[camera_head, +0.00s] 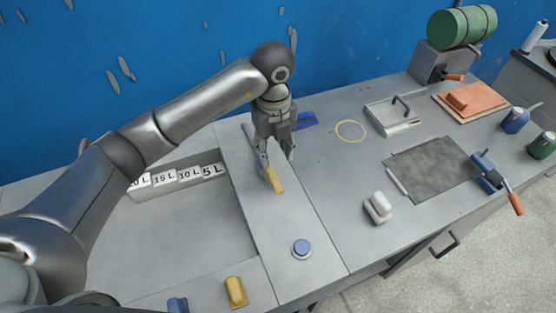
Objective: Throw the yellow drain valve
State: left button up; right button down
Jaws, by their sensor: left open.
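My left gripper (278,164) points down over the grey bench panel, fingers apart. A narrow yellow bar (275,180) shows at its fingertips, like a lever handle; it sits just below and between them, and I cannot tell whether they touch it. A second yellow piece, a short block-like handle (236,292), stands at the front edge of the bench. I cannot tell from the picture which of the two is the drain valve. My right gripper is not in view.
A blue round button (301,248) sits on the panel, with a blue piece (178,305) at the front edge. Labelled white cards (190,175) stand at the left. A white clamp (378,208), grey mat (432,165) and orange-handled vise (495,178) are to the right.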

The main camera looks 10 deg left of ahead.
pick_arm(q)
jog(key=p, duration=0.1)
send_over(274, 179)
jog(key=f, duration=0.4)
jog(key=shift+s+f, duration=0.1)
jog(key=shift+s, duration=0.3)
jog(key=f, duration=0.2)
jog(key=f+p, duration=0.1)
jog(key=f, duration=0.2)
jog(key=shift+w+d+f, duration=0.1)
jog(key=shift+w+f, duration=0.2)
jog(key=shift+w, duration=0.1)
jog(key=shift+f, duration=0.15)
jog(key=shift+c, duration=1.6)
jog(key=c, duration=0.5)
grip_shut()
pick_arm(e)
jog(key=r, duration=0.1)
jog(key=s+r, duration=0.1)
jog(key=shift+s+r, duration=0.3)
